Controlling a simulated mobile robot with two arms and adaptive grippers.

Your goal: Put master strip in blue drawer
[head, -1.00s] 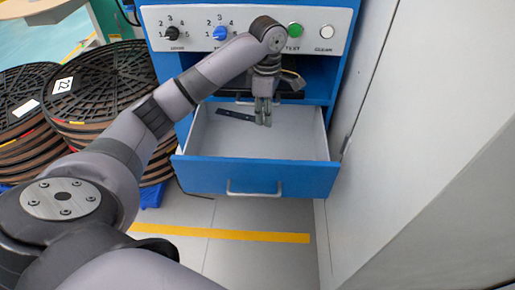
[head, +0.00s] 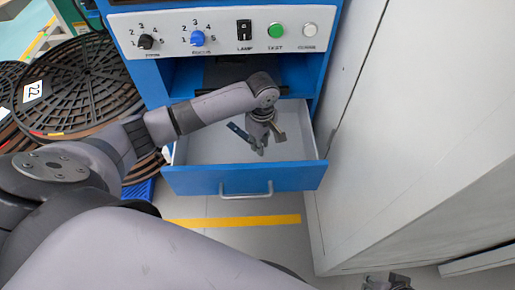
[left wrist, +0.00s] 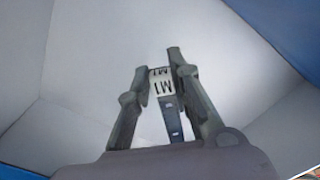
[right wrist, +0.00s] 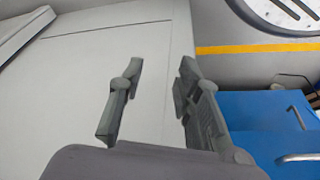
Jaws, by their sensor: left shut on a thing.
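The blue drawer (head: 200,181) stands open below the control panel, with a pale interior. My left gripper (head: 261,148) points down inside it. It is shut on the master strip (head: 239,131), a thin dark strip that sticks out to the left of the fingers. Whether the strip touches the drawer floor I cannot tell. My right gripper (right wrist: 156,85) is open and empty, outside the drawer in front of a pale grey surface.
A panel (head: 215,33) with knobs and buttons sits above the drawer. Stacked black reels (head: 80,85) stand at left. A grey cabinet (head: 410,130) closes off the right side. A yellow line (head: 235,221) crosses the floor in front.

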